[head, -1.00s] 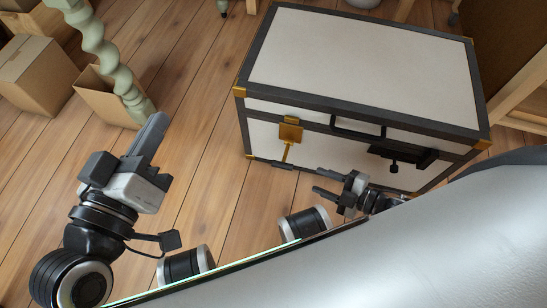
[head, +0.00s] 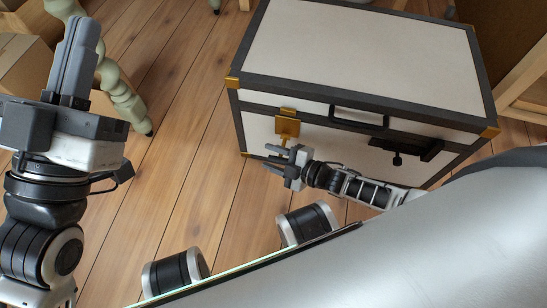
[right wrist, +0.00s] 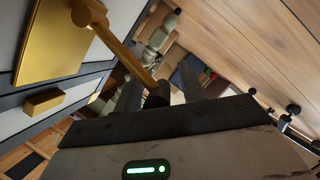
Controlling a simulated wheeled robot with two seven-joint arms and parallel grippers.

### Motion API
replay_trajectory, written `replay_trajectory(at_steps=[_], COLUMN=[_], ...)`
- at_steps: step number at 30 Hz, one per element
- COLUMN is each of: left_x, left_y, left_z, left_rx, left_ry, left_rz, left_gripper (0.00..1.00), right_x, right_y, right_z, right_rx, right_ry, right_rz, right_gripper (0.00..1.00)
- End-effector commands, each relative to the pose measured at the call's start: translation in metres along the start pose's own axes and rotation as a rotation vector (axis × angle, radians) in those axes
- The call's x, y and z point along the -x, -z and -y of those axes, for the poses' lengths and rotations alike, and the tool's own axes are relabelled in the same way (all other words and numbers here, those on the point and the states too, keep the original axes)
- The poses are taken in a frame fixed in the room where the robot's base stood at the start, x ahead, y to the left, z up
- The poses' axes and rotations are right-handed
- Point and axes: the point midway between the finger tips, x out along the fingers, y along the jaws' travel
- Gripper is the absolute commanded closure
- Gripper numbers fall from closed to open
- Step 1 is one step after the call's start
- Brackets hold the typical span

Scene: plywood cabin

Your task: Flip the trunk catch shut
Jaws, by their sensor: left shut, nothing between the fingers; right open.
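The cream trunk (head: 360,55) with black edging and brass corners stands on the floor, its lid down. On its front left is a brass catch (head: 287,127), with a plate and a lever. In the right wrist view the brass plate (right wrist: 62,35) is at upper left, a brass block (right wrist: 57,101) is below it, and the lever (right wrist: 128,48) ends in a black knob (right wrist: 157,96). My right gripper (head: 273,159) is open just below the catch; the knob appears between its fingers (right wrist: 160,85), contact unclear. My left gripper (head: 75,62) is shut and empty, left of the trunk.
A black fitting (head: 405,150) with a hanging knob is on the trunk's front right, near a black handle (head: 358,116). A green twisted post (head: 118,90) and cardboard boxes (head: 20,62) stand at left. Bare floor (head: 190,130) lies between post and trunk.

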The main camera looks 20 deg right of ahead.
Motion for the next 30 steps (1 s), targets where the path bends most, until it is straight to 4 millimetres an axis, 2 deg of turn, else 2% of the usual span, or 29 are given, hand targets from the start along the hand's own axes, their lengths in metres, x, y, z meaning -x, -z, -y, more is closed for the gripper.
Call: replay_trajectory(at_steps=[5, 6, 10, 21, 24, 30], left_x=[0.0, 0.0, 0.0, -0.002, 0.005, 0.015], left_y=[0.0, 0.0, 0.0, 0.001, -0.016, -0.035], left_z=[0.0, 0.0, 0.0, 0.001, 0.001, -0.002], left_rx=[-0.001, 0.0, 0.0, 0.035, 0.123, 0.27], left_ry=[0.0, 0.0, 0.0, 0.002, 0.043, 0.086], left_rz=[0.0, 0.0, 0.0, 0.028, 0.12, 0.262], left_gripper=[1.0, 1.0, 1.0, 1.0, 1.0, 1.0], right_x=[0.0, 0.0, 0.0, 0.002, 0.003, 0.005], right_y=[0.0, 0.0, 0.0, 0.003, 0.005, 0.008], right_z=[0.0, 0.0, 0.0, -0.004, -0.009, -0.02], right_rx=[0.0, 0.0, 0.0, -0.04, -0.082, -0.208], right_ry=[0.0, 0.0, 0.0, 0.019, 0.037, 0.092], right_rz=[0.0, 0.0, 0.0, 0.001, 0.001, 0.003], right_gripper=[0.6, 0.65, 1.0, 1.0, 1.0, 1.0])
